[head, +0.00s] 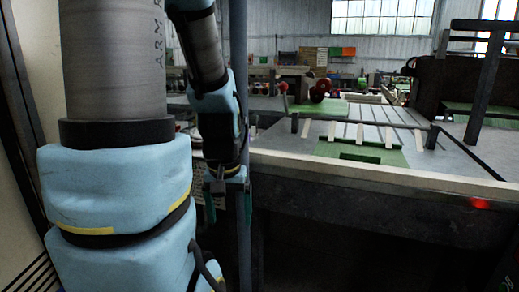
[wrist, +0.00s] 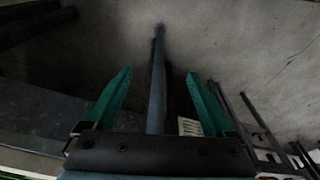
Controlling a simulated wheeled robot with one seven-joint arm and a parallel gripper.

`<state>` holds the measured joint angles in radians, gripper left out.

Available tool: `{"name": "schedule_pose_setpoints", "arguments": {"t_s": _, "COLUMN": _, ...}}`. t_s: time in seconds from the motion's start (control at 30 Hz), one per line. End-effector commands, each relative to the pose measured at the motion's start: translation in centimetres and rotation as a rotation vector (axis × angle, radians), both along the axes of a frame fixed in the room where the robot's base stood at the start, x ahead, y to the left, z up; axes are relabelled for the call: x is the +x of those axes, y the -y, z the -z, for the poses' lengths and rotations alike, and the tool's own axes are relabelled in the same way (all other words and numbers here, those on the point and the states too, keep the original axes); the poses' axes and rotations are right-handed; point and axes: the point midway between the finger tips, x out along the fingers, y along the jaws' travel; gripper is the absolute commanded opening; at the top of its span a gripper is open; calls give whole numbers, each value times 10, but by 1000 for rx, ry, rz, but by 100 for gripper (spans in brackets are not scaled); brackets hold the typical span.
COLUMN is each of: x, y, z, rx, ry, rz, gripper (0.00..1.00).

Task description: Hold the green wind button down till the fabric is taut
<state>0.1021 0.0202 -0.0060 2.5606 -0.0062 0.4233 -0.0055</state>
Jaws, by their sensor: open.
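My gripper (wrist: 157,97) is open and empty in the wrist view, its two green fingers apart. A dark upright post (wrist: 156,85) shows between the fingers in that view; I cannot tell how far beyond them it stands. In the head view my gripper (head: 225,208) hangs low at the end of my arm, close to a grey vertical post (head: 239,120). I cannot make out a green wind button in either view. No fabric can be clearly identified.
A long table (head: 290,158) with a pale front edge runs to the right of my gripper. A green panel (head: 360,152) and several pale strips lie on it. A red light (head: 480,203) glows on its front right. Dark machinery (head: 450,85) stands at the back right.

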Motion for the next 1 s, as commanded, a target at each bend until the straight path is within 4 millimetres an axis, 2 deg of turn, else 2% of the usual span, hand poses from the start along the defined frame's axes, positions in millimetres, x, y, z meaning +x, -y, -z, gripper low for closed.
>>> {"name": "schedule_pose_setpoints", "arguments": {"t_s": 0.07, "x": 0, "y": 0, "z": 0, "rx": 0, "ry": 1, "rz": 1, "gripper": 79}}
{"name": "schedule_pose_setpoints", "arguments": {"t_s": 0.77, "x": 1, "y": 0, "z": 0, "rx": 0, "ry": 2, "rz": 3, "gripper": 0}}
{"name": "schedule_pose_setpoints", "arguments": {"t_s": 1.0, "x": 1, "y": 0, "z": 0, "rx": 0, "ry": 2, "rz": 3, "gripper": 0}}
